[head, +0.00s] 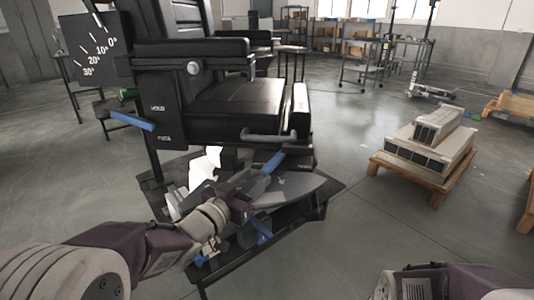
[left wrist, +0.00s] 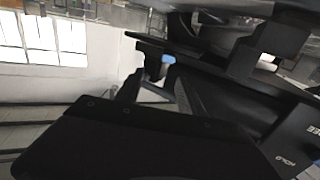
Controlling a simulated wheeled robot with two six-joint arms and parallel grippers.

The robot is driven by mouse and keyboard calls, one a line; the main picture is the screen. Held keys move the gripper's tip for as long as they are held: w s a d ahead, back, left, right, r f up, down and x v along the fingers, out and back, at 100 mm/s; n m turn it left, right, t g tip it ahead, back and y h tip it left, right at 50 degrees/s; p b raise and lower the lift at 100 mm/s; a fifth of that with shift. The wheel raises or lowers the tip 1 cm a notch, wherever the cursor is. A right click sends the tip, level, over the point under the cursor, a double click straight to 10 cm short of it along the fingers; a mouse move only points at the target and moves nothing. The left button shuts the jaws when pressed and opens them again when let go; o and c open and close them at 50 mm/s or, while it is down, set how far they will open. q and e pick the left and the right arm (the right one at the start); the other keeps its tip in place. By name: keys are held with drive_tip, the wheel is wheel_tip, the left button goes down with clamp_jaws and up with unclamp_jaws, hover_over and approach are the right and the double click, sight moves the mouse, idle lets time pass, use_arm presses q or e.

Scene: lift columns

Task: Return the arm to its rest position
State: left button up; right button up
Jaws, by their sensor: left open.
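My left arm comes in from the bottom left of the head view. Its gripper (head: 267,197) is open, with its two blue-tipped fingers spread apart and nothing seen between them. It is in front of and below a black padded machine (head: 235,108) with an angle scale plate (head: 94,50) and a blue lever (head: 133,121). The left wrist view is tilted and shows dark machine parts close up, with a label on a black panel (left wrist: 290,155). Only a link of my right arm shows at the bottom right of the head view; its gripper is out of frame.
A dark low platform (head: 310,208) lies beneath the machine, close around my left gripper. A wooden pallet (head: 420,173) with grey boxed units (head: 432,143) stands to the right. Shelves and carts (head: 365,60) are at the back. Floor between is clear.

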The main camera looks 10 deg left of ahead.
use_arm(q)
drive_tip(key=s+a+f+n+g+y+p, duration=0.4)
drive_tip(key=s+a+f+g+y+p, duration=0.15)
drive_tip(key=f+g+p, duration=0.2)
drive_tip(key=s+f+n+g+y, duration=0.1)
drive_tip(key=s+f+g, duration=0.75)
drive_tip(key=s, duration=0.65)
wheel_tip(320, 180, up, 37)
drive_tip(key=s+p, duration=0.1)
drive_tip(key=p, duration=3.7)
drive_tip(key=shift+a+t, duration=0.3)
drive_tip(key=shift+a, duration=0.15)
use_arm(e)
wheel_tip(320, 180, up, 48)
drive_tip(key=shift+f, duration=0.15)
